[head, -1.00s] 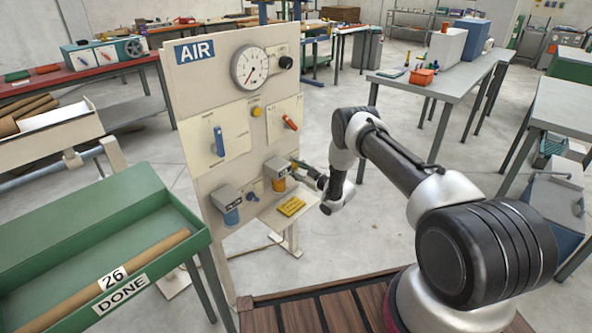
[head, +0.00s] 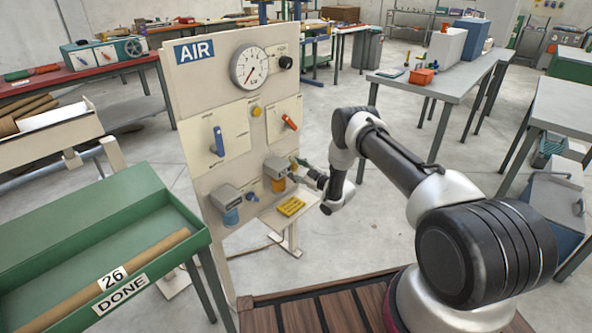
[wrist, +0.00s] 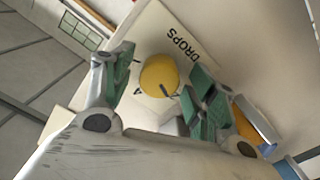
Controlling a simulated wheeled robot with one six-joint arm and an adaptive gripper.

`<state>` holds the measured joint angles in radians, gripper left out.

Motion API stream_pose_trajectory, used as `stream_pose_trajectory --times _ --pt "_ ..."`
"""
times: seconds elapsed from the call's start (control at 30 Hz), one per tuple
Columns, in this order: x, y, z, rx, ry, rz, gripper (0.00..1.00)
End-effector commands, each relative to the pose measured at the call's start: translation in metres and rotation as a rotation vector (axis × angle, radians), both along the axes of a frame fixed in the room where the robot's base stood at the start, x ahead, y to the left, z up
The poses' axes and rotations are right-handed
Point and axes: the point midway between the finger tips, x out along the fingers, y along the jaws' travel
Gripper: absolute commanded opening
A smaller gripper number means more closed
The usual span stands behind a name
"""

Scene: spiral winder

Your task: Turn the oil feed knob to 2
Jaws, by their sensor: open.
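A round yellow knob (wrist: 159,75) with a dark pointer mark sits on a pale plate (wrist: 179,50) lettered "DROPS" in the wrist view. My gripper (wrist: 165,70) is open, with one green-padded finger on each side of the knob. A gap shows on both sides, and I cannot tell how near the fingertips are to the plate. The numbers round the knob are hidden or too small to read.
The panel also carries a gauge (head: 249,66), a blue lever (head: 218,141), a red lever (head: 289,122), a small yellow button (head: 256,111) and two lidded cups. A green tray (head: 70,215) stands at left.

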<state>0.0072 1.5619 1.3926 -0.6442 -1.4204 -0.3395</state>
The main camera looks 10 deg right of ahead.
Motion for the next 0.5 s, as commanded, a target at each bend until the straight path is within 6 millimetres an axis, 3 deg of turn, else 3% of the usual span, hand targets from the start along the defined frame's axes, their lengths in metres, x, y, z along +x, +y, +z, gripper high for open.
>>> stream_pose_trajectory --times 0.17,0.5 --pt "-0.015 -0.012 0.000 0.000 0.002 -0.001 0.58" --pt "-0.075 -0.056 -0.001 0.001 0.003 -0.003 0.58"
